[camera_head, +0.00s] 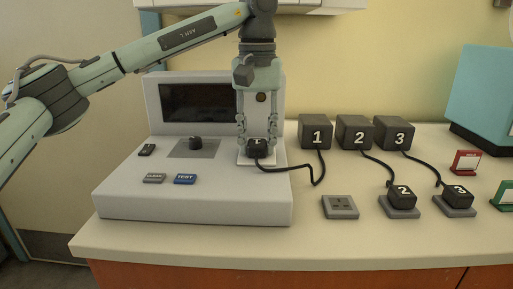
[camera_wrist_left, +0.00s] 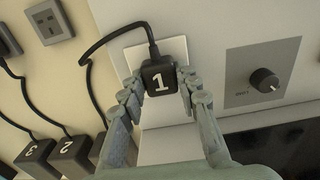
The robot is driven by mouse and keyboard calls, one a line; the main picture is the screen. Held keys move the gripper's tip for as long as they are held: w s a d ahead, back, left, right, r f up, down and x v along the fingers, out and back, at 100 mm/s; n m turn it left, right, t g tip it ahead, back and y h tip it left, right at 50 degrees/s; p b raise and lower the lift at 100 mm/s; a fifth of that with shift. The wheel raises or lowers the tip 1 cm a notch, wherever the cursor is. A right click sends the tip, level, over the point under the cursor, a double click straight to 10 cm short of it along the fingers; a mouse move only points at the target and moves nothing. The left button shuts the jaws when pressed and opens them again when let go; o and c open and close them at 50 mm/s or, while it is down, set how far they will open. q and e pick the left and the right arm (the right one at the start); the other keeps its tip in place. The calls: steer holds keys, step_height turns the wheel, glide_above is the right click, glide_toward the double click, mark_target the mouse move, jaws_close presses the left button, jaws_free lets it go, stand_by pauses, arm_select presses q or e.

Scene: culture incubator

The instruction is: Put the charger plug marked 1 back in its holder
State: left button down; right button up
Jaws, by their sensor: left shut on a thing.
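The black charger plug marked 1 (camera_head: 256,147) is between the fingers of my left gripper (camera_head: 257,143), which is shut on it. The wrist view shows the same plug (camera_wrist_left: 160,77) with its white 1 facing the camera, between my fingertips (camera_wrist_left: 163,92). The plug is at a white plate (camera_wrist_left: 134,58) on the grey console; I cannot tell if its pins are in it. Its cord runs to the charger block marked 1 (camera_head: 316,133). An empty grey holder with slots (camera_head: 340,207) lies on the counter, right of the console. My right gripper is not in view.
Plugs 2 (camera_head: 402,195) and 3 (camera_head: 458,196) sit on grey holders, corded to blocks 2 (camera_head: 355,132) and 3 (camera_head: 397,134). The console (camera_head: 194,205) has a knob (camera_head: 195,143) and buttons. Red (camera_head: 467,162) and green stands are at right. The counter before the empty holder is clear.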

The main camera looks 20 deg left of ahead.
mark_target(257, 141)
arm_select(q)
steer(key=shift+r, duration=0.1)
steer(key=shift+r+p, duration=1.3)
steer(key=shift+r, duration=0.2)
steer(key=shift+r+p, duration=0.55)
steer(key=shift+r, duration=0.9)
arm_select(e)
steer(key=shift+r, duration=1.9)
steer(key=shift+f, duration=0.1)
